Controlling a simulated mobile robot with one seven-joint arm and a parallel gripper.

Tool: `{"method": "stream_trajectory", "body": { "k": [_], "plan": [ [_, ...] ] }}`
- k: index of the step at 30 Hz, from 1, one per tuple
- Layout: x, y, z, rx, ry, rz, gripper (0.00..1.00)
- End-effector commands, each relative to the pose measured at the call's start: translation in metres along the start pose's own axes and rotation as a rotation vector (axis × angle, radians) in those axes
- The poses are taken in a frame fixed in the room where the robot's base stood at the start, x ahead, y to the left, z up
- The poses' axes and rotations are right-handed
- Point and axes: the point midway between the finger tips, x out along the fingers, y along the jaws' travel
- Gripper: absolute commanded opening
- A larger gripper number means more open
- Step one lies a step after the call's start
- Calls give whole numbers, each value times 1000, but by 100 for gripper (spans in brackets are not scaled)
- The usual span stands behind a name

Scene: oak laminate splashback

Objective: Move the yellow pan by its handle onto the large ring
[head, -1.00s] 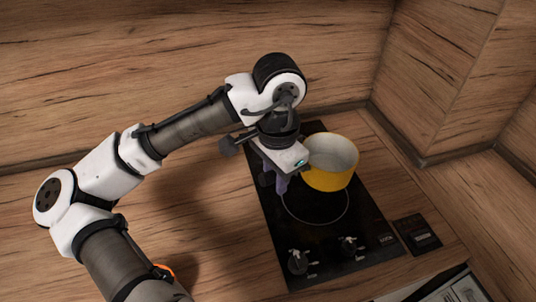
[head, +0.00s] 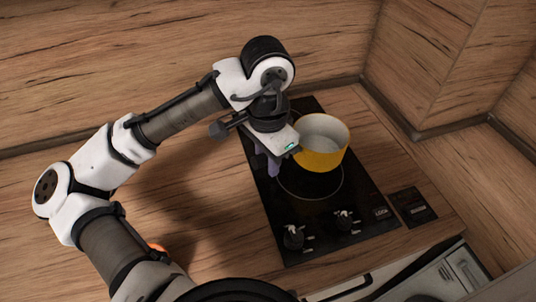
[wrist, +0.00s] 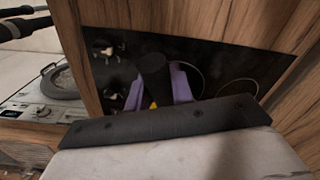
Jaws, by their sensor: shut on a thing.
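The yellow pan (head: 322,158), pale inside, is upright over the black hob, at the back right edge of the front ring (head: 342,188). It covers part of that ring's outline; I cannot tell whether its base touches the glass. My gripper (head: 272,163), with purple fingers, is on the pan's left side. In the wrist view my gripper (wrist: 165,88) is shut on the dark handle (wrist: 154,72), with a small bit of yellow below it. The wrist view shows the front ring (wrist: 203,80) looking larger than a second ring (wrist: 257,84) beyond it.
The black hob (head: 345,235) has two knobs (head: 293,238) at its front. A small dark panel (head: 413,206) lies to its right. Wooden walls stand behind and at the right. A white appliance (head: 445,280) stands below the counter.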

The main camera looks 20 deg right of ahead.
Motion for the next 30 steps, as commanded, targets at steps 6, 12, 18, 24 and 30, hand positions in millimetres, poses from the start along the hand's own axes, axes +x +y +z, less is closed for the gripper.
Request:
{"method": "stream_trajectory", "body": {
  "k": [6, 12, 18, 24, 30],
  "plan": [
    [17, 0, 0, 0, 3, 0, 0],
    [30, 0, 0, 0, 2, 0, 0],
    [42, 0, 0, -1, 3, 0, 0],
    [49, 0, 0, -1, 2, 0, 0],
    [51, 0, 0, -1, 2, -1, 0]
  ]
}}
